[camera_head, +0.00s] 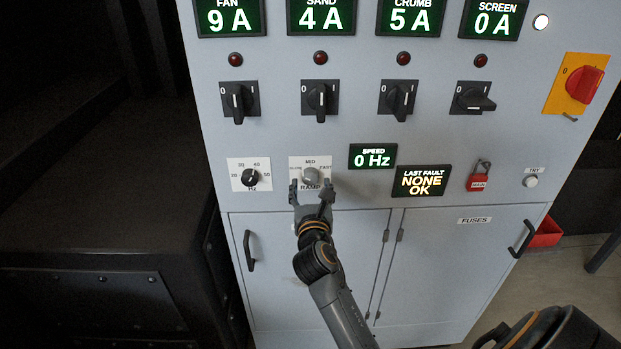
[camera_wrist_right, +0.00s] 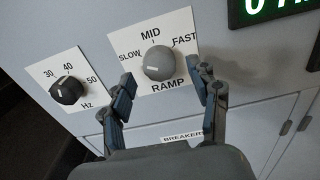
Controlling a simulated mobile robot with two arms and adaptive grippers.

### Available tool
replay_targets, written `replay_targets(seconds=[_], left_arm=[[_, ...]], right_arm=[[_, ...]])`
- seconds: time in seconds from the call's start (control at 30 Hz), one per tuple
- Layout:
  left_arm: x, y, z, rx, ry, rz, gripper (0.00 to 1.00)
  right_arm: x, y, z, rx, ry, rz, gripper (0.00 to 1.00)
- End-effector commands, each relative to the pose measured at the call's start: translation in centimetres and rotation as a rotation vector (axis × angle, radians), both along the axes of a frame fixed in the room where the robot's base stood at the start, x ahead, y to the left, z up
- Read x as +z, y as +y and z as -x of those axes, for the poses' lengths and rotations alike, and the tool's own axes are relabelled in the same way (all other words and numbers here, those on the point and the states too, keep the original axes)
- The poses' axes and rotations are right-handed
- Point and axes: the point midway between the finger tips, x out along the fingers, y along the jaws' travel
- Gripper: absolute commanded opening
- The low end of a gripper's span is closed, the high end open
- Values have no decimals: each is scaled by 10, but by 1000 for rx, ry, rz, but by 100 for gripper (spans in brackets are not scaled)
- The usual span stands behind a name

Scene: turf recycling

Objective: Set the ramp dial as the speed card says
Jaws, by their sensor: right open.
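The ramp dial (camera_head: 311,175) is a round grey knob on a white plate marked SLOW, MID and FAST, on the grey cabinet front. In the right wrist view the dial (camera_wrist_right: 158,63) has a short white mark on its lower left face; I cannot tell surely which label it points to. My right gripper (camera_head: 312,186) is open just below and in front of the dial. In the wrist view its fingers (camera_wrist_right: 166,88) stand apart, one toward each side of the knob, with no clear contact. My left gripper is not in view. I see no speed card.
A black Hz dial (camera_head: 250,177) sits left of the ramp dial. The speed display (camera_head: 372,156) reads 0 Hz. Several black switches, such as one (camera_head: 320,98) above the ramp dial, line the panel. A red lock tag (camera_head: 480,177) hangs at right. Cabinet doors (camera_head: 440,260) are below.

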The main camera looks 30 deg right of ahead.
Motion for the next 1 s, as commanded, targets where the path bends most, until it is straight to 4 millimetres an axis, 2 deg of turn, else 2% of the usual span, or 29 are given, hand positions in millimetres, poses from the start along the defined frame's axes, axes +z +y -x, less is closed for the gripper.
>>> replay_targets(seconds=[0.2, 0.53, 0.8, 1.0], left_arm=[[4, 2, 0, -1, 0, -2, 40], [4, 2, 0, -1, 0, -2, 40], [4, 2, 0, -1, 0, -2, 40], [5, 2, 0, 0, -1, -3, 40]], right_arm=[[0, -10, -17, 0, 0, 0, 61], [-1, -12, -19, 1, -1, -1, 61], [-1, -11, -19, 1, -1, -1, 7], [-1, -11, -19, 1, -5, -8, 7]])
